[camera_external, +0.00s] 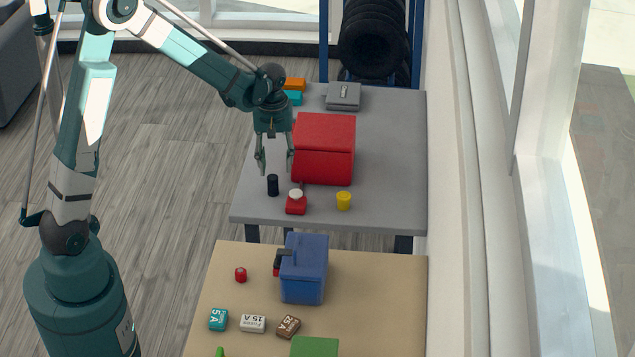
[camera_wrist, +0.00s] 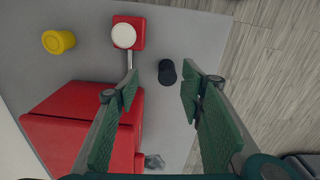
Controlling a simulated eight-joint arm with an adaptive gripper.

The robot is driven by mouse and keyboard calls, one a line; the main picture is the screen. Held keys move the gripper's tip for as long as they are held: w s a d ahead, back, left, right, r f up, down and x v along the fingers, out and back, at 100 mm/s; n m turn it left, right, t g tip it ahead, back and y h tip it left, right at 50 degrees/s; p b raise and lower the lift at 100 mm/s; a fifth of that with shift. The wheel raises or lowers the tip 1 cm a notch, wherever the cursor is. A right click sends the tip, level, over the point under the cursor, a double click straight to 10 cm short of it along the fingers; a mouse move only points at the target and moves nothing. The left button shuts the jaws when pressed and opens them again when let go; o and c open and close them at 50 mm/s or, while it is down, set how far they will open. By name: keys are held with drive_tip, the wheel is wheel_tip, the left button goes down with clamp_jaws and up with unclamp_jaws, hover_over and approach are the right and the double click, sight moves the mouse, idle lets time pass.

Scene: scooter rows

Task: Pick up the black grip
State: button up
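The black grip (camera_external: 273,185) is a small dark cylinder standing near the front left edge of the grey table. In the wrist view the black grip (camera_wrist: 167,72) lies ahead of and between the two fingers. My gripper (camera_external: 275,170) is open and empty, pointing down above and slightly behind the grip. In the wrist view its green fingers (camera_wrist: 161,85) are spread wide, with nothing between the pads. The grip appears apart from both fingers.
A red box (camera_external: 325,148) stands close to the right of my gripper. A red block with a white knob (camera_external: 296,202) and a yellow cup (camera_external: 344,201) sit right of the grip. A grey case (camera_external: 343,97) is farther back. The table's left edge is near the grip.

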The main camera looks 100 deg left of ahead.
sight(273, 177)
drive_tip(key=shift+s+a+f+n, duration=0.3)
drive_tip(key=shift+s+a+f, duration=0.35)
drive_tip(key=shift+a+f, duration=0.25)
drive_tip(key=shift+f, duration=0.1)
drive_tip(key=shift+f, duration=1.15)
drive_tip(key=shift+f, duration=0.1)
drive_tip(key=shift+s+f+b, duration=0.1)
drive_tip(key=shift+f+b, duration=0.5)
drive_tip(key=shift+f, duration=1.9)
drive_tip(key=c, duration=1.1)
